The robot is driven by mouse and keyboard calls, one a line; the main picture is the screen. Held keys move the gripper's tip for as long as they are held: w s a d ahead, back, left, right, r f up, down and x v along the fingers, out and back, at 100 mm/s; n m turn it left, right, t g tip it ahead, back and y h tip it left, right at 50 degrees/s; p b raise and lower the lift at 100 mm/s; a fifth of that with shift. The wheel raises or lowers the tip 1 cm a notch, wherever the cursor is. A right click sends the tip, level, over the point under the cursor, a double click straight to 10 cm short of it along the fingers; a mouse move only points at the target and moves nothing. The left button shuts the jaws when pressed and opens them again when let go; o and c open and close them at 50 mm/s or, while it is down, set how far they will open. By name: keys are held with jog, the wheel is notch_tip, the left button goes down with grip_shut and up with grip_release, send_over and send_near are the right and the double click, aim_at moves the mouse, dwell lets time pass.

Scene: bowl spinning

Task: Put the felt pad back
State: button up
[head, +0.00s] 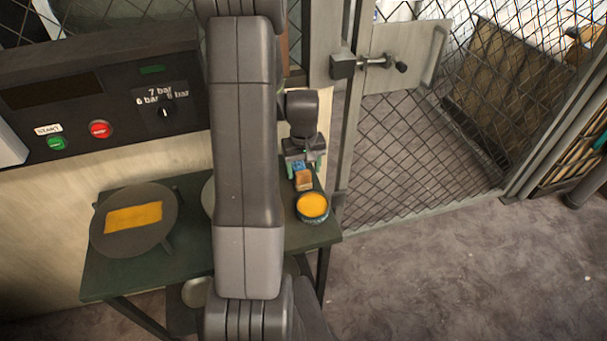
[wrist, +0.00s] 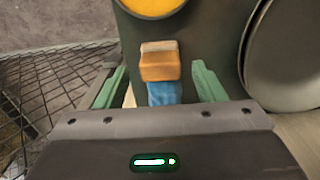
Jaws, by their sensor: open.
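A small block (wrist: 160,67) with a tan end, an orange-brown middle and a blue part lies on the dark green table (head: 150,270); it may be the felt pad. In the head view the block (head: 303,181) is at the table's right end, just behind a round tin with yellow contents (head: 312,206). My gripper (head: 305,170) is open above the table, its green fingers on either side of the block, with gaps showing in the wrist view. A flat yellow rectangle (head: 133,217) lies on a round grey disc (head: 105,236) at the left; its material is unclear.
My arm hides the table's middle. A control panel (head: 120,115) stands behind the table. A wire mesh gate (head: 420,150) is at the right, with clear floor (head: 460,270) before it.

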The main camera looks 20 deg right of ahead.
aim_at(304, 173)
notch_tip(304, 173, up, 9)
dwell(0.3)
notch_tip(304, 173, down, 13)
jog(key=shift+r, duration=0.2)
jog(key=shift+w+r, duration=0.15)
jog(key=shift+r, duration=1)
